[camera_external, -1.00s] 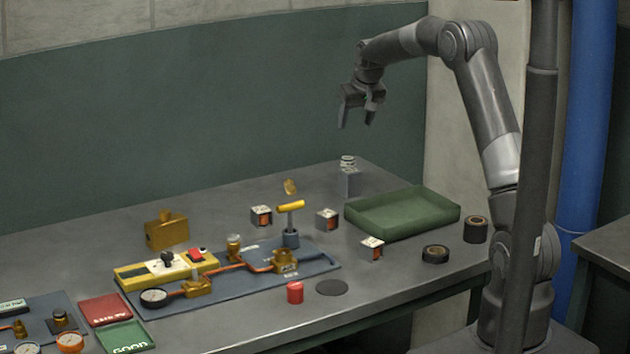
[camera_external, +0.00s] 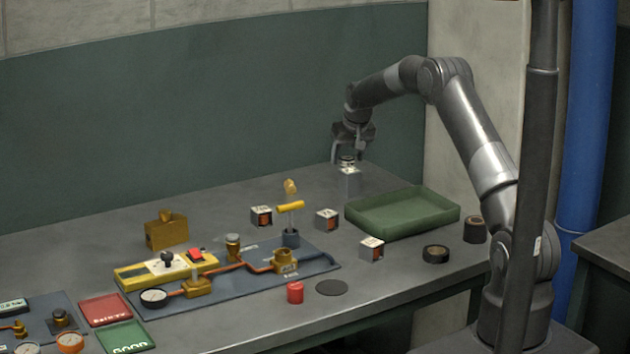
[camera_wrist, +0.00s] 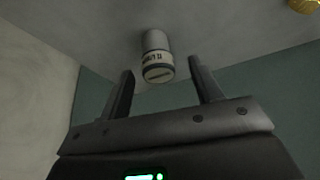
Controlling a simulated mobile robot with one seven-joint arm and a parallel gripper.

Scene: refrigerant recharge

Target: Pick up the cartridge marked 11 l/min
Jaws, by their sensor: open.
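The cartridge (camera_wrist: 157,58) is a small pale cylinder with a dark band. In the wrist view its label appears upside down and seems to read 11 l/min. In the wrist view my gripper (camera_wrist: 160,68) is open, with one finger to each side of the cartridge in the picture. I cannot tell whether either finger touches it.
A green tray (camera_external: 405,226) stands right of the block. Three small labelled cubes (camera_external: 327,220) sit in front. Black round parts (camera_external: 435,254) are at the right.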

